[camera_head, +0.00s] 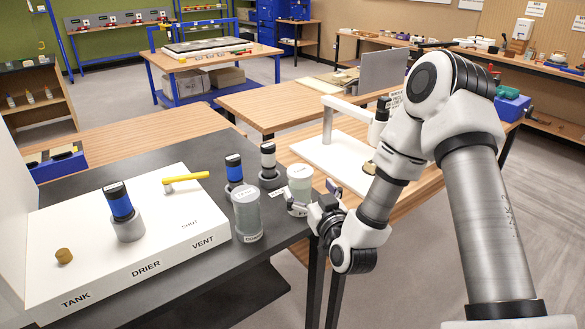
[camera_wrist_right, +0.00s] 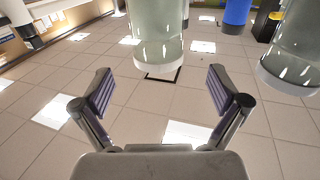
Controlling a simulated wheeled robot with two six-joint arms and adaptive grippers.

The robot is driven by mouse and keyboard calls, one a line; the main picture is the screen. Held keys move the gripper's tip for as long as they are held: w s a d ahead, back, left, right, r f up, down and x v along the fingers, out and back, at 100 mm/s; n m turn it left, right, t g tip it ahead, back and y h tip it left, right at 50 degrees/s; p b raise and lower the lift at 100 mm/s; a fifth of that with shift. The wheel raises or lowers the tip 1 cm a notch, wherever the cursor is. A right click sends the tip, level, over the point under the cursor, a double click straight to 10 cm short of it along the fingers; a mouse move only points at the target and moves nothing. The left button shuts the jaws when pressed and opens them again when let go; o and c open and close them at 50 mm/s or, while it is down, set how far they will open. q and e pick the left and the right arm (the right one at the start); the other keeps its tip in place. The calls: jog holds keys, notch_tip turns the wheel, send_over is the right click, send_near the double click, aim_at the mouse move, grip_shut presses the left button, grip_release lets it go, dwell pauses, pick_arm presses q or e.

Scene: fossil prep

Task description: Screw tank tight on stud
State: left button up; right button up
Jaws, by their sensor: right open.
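A short brass stud (camera_head: 64,257) stands bare on the white panel (camera_head: 100,268), above the printed word TANK. Two clear cylinders stand on the dark bench right of the panel: a nearer one (camera_head: 247,214) and a farther one (camera_head: 300,180) with a pale greenish body. I cannot read their labels surely. My right gripper (camera_head: 314,212) is low beside the farther cylinder. In the right wrist view its fingers (camera_wrist_right: 159,75) are spread and empty, with a clear cylinder (camera_wrist_right: 158,35) ahead between them and another (camera_wrist_right: 290,62) at the right. My left gripper is not in view.
A blue-topped canister in a grey collar (camera_head: 128,226) stands over DRIER. A yellow handle (camera_head: 187,176) lies near SHUT and VENT. The bench's right edge is close to my gripper.

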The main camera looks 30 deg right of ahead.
aim_at(300, 175)
jog(key=shift+w+d+r, duration=0.1)
jog(key=shift+w+r, duration=0.05)
jog(key=shift+w, duration=0.4)
jog(key=shift+w+d+r+p, duration=0.1)
jog(key=shift+w+d+p, duration=0.05)
jog(key=shift+w+p, duration=0.25)
jog(key=p+x, duration=0.2)
jog(key=x, duration=0.2)
jog(key=shift+d, duration=0.1)
jog(key=shift+w+f, duration=0.3)
jog(key=shift+w, duration=0.05)
jog(key=shift+s, duration=0.1)
jog(key=shift+c, duration=0.4)
jog(key=shift+s, duration=0.1)
jog(key=c, duration=1.4)
